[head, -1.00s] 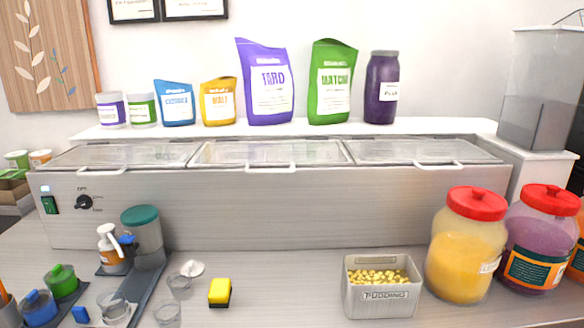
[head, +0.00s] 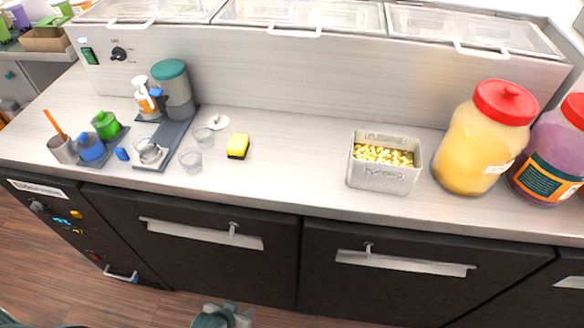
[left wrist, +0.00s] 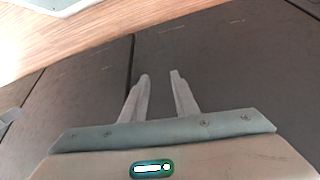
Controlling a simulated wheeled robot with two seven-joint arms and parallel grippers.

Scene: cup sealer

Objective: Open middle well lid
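The middle well lid (head: 300,14) is a clear panel in a metal frame on top of the steel counter unit, cut by the top edge of the head view. It lies closed, and its white handle (head: 294,32) sits at its front edge. My left gripper (head: 226,310) shows at the bottom edge of the head view, low in front of the dark cabinets and far below the lid. In the left wrist view the two fingers (left wrist: 160,78) are apart with nothing between them. My right gripper is not in view.
A left lid (head: 148,9) and a right lid (head: 474,30) flank it, both closed. The counter's middle is clear.

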